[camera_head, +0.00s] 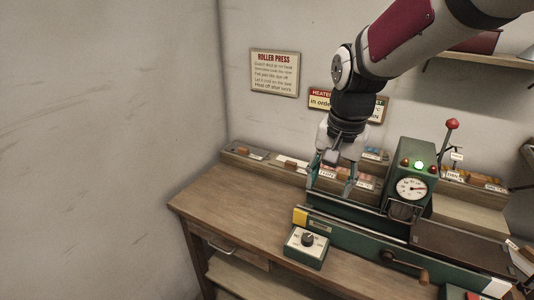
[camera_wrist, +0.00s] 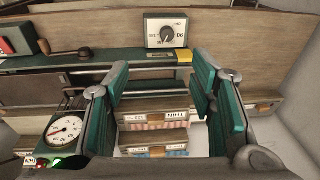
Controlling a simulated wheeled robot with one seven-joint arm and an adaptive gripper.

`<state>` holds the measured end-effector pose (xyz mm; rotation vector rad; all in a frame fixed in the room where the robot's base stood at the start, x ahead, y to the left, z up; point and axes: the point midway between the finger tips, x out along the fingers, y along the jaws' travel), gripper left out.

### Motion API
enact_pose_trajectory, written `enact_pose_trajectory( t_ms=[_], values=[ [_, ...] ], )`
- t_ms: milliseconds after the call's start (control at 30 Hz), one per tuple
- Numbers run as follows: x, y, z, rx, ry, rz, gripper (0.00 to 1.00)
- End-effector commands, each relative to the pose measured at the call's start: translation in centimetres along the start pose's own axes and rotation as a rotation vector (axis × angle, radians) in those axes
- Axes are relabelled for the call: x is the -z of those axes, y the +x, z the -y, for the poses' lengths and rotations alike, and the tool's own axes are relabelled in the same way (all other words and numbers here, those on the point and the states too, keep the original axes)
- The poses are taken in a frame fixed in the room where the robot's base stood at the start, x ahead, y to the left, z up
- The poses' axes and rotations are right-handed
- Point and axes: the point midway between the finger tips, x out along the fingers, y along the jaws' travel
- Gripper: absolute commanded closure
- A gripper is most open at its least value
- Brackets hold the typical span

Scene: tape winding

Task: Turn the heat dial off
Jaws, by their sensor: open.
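The heat dial is a dark round knob (camera_head: 308,240) on a small box with a white face and green sides (camera_head: 306,258), at the front of the bench. In the wrist view the knob (camera_wrist: 167,34) shows upside down at the top, with a pale pointer line and small printed marks around it; the exact setting is too small to tell. My gripper (camera_head: 332,190) is open and empty, behind and above the dial, over the back of the bench. In the wrist view its two green fingers (camera_wrist: 165,85) stand wide apart, with the dial box beyond them, not touched.
A green press (camera_head: 410,165) with a round gauge (camera_head: 411,188), a lit green lamp and a red-tipped lever (camera_head: 452,124) stands right of my gripper. A green rail with a crank (camera_head: 405,265) runs along the bench. Labelled bins line the back. The bench's left part (camera_head: 225,195) is clear.

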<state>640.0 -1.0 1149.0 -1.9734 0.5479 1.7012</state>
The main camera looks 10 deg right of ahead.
Motion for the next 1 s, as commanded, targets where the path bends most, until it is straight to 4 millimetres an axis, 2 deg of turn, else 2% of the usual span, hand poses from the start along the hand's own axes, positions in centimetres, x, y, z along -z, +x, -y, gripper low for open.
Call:
enact_pose_trajectory(
  t_ms=[200, 400, 533, 833, 1000],
  values=[
    [3.0, 5.0, 2.2, -0.053, 0.198, 0.056, 0.50],
    [4.5, 9.9, 3.4, -0.095, 0.351, 0.085, 0.50],
    [5.0, 11.9, 3.7, -0.112, 0.409, 0.093, 0.50],
    [4.9, 14.4, 3.6, -0.121, 0.435, 0.097, 0.50],
    [4.5, 17.4, 3.2, -0.122, 0.434, 0.099, 0.50]
  ],
)
